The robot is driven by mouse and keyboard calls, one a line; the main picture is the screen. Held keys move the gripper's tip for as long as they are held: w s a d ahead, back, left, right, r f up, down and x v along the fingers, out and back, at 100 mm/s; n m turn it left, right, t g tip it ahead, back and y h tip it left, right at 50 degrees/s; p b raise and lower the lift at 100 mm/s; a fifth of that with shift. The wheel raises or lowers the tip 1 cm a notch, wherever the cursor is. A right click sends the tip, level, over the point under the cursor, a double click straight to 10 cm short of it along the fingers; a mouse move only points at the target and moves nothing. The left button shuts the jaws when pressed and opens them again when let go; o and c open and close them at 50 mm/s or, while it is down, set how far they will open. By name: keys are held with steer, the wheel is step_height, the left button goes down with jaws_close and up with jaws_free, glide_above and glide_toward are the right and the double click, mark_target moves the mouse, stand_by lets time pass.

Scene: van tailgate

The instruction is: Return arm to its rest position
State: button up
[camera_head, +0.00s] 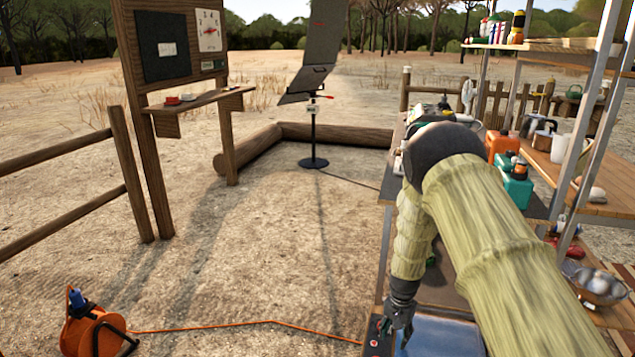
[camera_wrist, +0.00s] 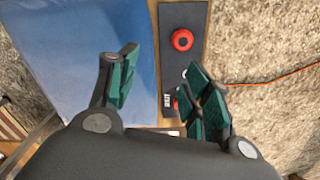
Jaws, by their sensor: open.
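My arm reaches forward over the right side of the head view and bends down at the elbow. My gripper (camera_head: 402,312) points down above the front of the tailgate unit. In the wrist view my gripper (camera_wrist: 158,88) is open, with its two green-padded fingers apart and nothing between them. Below it lies a dark control panel (camera_wrist: 181,60) with a red round button (camera_wrist: 182,40). A second red part is partly hidden behind the right finger. A blue surface (camera_wrist: 75,55) lies beside the panel, to its left.
A metal bowl (camera_head: 598,287) sits low right. The middle ground is clear.

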steer(key=s+d+f+n, duration=0.2)
steer(key=s+f, duration=0.7)
steer(key=s, duration=0.5)
steer(key=s+f+n, duration=0.3)
steer(key=s+n, duration=0.1)
steer(key=s, duration=2.3)
steer(key=s+a+r+p, duration=0.1)
steer(key=s+a+r, duration=0.25)
steer(key=s, duration=0.45)
step_height(320, 180, up, 19)
steer(key=d+p, duration=0.1)
steer(key=p, duration=1.8)
steer(key=shift+w+r+n, duration=0.15)
steer(key=shift+w+n, duration=0.1)
steer(key=shift+n, duration=0.05)
